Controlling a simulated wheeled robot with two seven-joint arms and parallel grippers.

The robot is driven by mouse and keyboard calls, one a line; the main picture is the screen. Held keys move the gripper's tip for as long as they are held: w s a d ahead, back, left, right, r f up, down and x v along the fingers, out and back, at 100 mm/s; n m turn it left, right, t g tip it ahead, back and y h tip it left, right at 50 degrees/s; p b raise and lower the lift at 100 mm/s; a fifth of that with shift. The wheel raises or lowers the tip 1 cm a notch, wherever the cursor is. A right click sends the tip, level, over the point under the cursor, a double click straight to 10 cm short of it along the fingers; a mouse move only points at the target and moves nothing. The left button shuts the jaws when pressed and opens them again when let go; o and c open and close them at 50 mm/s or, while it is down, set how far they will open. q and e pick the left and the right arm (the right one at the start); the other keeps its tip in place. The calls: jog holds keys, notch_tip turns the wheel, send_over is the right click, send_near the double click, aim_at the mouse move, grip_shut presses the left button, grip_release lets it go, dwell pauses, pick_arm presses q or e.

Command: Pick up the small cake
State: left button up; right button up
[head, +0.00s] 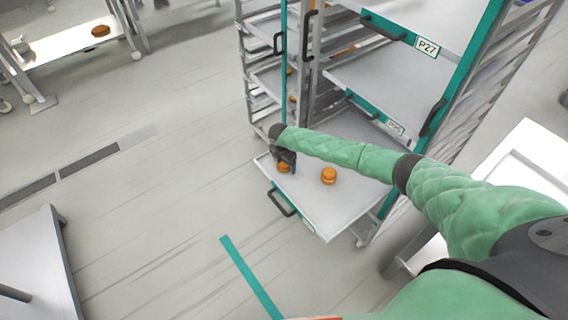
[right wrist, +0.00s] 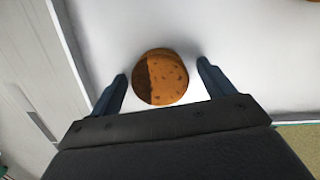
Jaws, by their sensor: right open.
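A small round orange-brown cake (right wrist: 160,77) with darker specks lies on a pale tray in the right wrist view. My right gripper (right wrist: 161,82) is open, with one finger on each side of this cake and a gap on both sides. In the head view the same cake (head: 283,168) shows partly behind my right gripper (head: 286,163), near the tray's left corner. A second cake (head: 328,175) stands to its right on the same pulled-out tray (head: 335,212). My left gripper is not in view.
The tray juts from a rack (head: 318,70) with green-edged shelves, black handles and a P27 label (head: 427,46). More orange cakes show on the rack's shelves. A table (head: 70,48) at upper left bears another cake.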

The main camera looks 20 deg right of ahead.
jog(key=c, duration=0.8)
jog(key=shift+o, duration=0.2)
jog(key=shift+r, duration=0.1)
